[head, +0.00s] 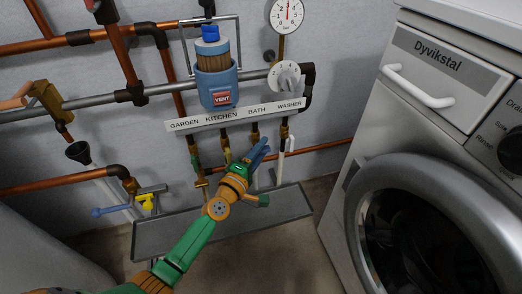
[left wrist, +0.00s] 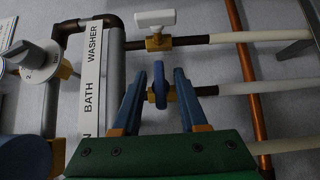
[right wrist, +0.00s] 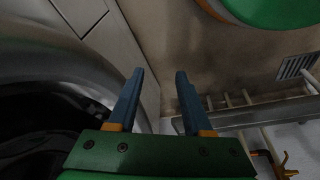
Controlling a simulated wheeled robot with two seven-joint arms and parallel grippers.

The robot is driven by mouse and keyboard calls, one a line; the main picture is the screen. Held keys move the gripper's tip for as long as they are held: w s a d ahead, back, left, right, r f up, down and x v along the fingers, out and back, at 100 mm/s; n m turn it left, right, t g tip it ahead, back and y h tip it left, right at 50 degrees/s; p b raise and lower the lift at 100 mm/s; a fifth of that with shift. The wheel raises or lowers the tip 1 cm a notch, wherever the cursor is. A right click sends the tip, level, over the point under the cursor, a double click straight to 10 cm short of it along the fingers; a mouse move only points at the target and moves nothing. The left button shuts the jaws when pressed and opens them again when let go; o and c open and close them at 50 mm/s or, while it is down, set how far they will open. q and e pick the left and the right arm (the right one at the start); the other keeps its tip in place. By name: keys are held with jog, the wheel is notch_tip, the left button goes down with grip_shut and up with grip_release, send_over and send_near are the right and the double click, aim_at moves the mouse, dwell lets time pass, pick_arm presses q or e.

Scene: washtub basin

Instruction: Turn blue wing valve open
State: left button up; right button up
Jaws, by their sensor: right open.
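The blue wing valve (left wrist: 159,85) sits on a dark pipe with a brass body, beside the BATH part of the label strip (left wrist: 90,95). In the left wrist view its handle stands between the fingers of my left gripper (left wrist: 158,78). The fingers are apart, with a visible gap on each side of the handle. In the head view my left gripper (head: 261,148) is below the label strip, and it hides the blue valve. My right gripper (right wrist: 159,75) is open and empty in the right wrist view, near the washing machine; it is not in the head view.
A white wing valve (left wrist: 155,20) is on the neighbouring WASHER pipe. A grey trough (head: 285,205) lies below the pipes. The washing machine (head: 420,120) stands on the right. A yellow valve (head: 146,202) and a grey dial (head: 285,77) are nearby.

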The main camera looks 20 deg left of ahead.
pick_arm(q)
grip_shut()
